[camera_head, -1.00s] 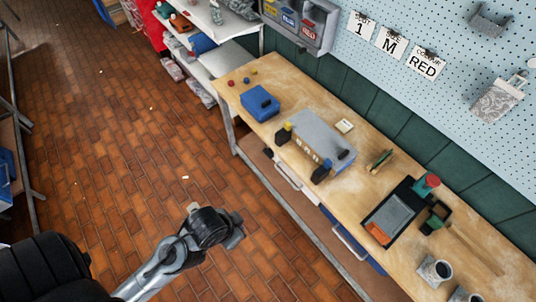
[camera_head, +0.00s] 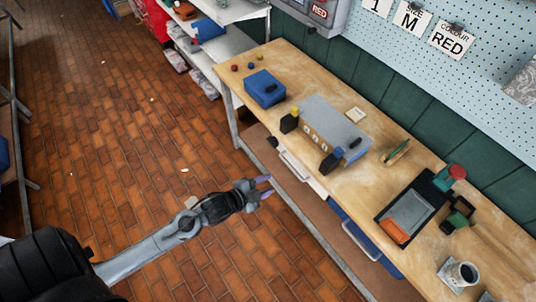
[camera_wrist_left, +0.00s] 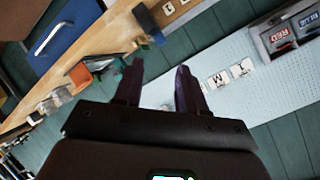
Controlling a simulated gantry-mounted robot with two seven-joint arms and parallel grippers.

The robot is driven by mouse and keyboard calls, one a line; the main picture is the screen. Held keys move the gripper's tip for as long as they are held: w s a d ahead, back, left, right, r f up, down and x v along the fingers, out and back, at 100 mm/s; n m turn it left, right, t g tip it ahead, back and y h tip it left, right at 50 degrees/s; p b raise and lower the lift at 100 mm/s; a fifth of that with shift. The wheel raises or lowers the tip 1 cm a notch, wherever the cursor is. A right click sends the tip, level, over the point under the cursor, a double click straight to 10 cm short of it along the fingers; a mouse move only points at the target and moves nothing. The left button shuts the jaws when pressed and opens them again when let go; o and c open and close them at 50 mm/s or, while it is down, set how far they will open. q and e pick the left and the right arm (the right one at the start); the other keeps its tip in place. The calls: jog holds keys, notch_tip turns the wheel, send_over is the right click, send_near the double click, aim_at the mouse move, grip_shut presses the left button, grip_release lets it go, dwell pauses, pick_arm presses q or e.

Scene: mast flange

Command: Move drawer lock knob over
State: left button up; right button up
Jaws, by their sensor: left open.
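I cannot pick out a drawer lock knob for sure; the details are too small. A grey box (camera_head: 340,122) stands on the wooden bench (camera_head: 222,71), with small round marks along its wooden front. A black block with a yellow top (camera_head: 290,121) and a dark blue block (camera_head: 331,161) stand at its front. Under the bench top are a pale drawer with a handle (camera_head: 294,165) and a blue drawer (camera_head: 373,254). My left gripper (camera_head: 265,187) is open and empty, in front of the bench; its fingers show in the left wrist view (camera_wrist_left: 158,82). My right gripper is out of view.
A blue box (camera_head: 265,88) stands at the bench's far end. A black tray (camera_head: 382,210), a red-topped item (camera_head: 456,172) and a mug (camera_head: 463,273) are at the right. The brick floor (camera_head: 110,140) before the bench is mostly clear.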

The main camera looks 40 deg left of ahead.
pick_arm(q)
jog(key=w+a+f+m+t+h+b, duration=0.1)
jog(key=w+a+f+m+t+b, duration=0.25)
jog(key=f+b, duration=0.6)
jog(key=m+t+b, duration=0.1)
jog(key=m+b, duration=0.5)
jog(key=b, duration=3)
send_near(270, 143)
jog(key=shift+h, duration=0.3)
jog(key=b+x, duration=0.1)
jog(key=x, duration=0.1)
jog(key=b+x, duration=0.1)
jog(key=x, duration=0.1)
jog(key=b+x, duration=0.2)
jog(key=x, duration=0.1)
jog(key=shift+w+a+f, duration=0.1)
jog(key=shift+a+f, duration=0.1)
jog(key=shift+f, duration=0.1)
jog(key=shift+b+x, duration=0.4)
jog(key=shift+x, duration=0.4)
jog(key=shift+d, duration=0.1)
grip_shut()
